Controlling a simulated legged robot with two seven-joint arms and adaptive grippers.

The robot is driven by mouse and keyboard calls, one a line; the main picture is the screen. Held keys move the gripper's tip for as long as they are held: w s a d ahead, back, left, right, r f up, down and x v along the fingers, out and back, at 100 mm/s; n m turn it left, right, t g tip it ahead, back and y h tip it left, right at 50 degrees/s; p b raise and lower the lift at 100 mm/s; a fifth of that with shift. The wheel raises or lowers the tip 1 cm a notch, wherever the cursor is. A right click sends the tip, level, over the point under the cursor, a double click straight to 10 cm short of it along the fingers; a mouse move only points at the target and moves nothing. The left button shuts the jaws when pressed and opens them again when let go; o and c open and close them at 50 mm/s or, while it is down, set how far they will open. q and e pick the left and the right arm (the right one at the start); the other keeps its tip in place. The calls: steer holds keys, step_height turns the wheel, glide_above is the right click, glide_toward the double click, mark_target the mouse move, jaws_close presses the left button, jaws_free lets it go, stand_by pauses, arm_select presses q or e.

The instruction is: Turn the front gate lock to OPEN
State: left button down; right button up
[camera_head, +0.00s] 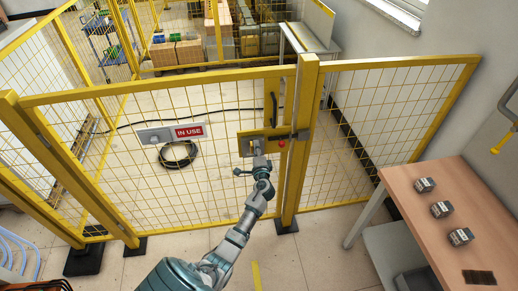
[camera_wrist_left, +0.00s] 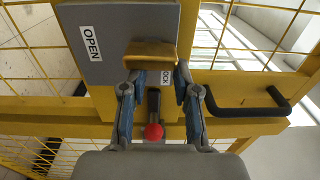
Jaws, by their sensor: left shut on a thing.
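The front gate lock (camera_head: 244,146) is on the yellow mesh gate, near the post at its right side. In the left wrist view its grey plate (camera_wrist_left: 110,35) carries an OPEN label at left and a partly hidden LOCK label at lower right. A brass-coloured turning knob (camera_wrist_left: 150,52) projects from the plate. My left gripper (camera_wrist_left: 155,80) has a finger on each side of the knob and is shut on it; in the head view the gripper (camera_head: 259,158) reaches up to the lock. A red ball (camera_wrist_left: 153,131) shows below the knob. My right gripper is not in view.
A black gate handle (camera_head: 273,109) is above the lock. An IN USE sign (camera_head: 190,131) hangs on the mesh to the left. A wooden workbench (camera_head: 440,185) with small metal blocks stands at right. A coiled black cable (camera_head: 178,155) lies behind the gate.

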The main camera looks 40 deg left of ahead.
arm_select(q)
steer(key=shift+s+a+f+g, duration=0.3)
steer(key=shift+s+a+f, duration=0.25)
steer(key=shift+f, duration=0.2)
steer(key=shift+c, duration=2.4)
jaws_free()
steer(key=shift+w+a, duration=0.1)
steer(key=shift+a+f, duration=0.1)
steer(key=shift+a, duration=0.5)
steer(key=v, duration=1.1)
steer(key=shift+s+f, duration=0.15)
steer(key=shift+s, duration=0.35)
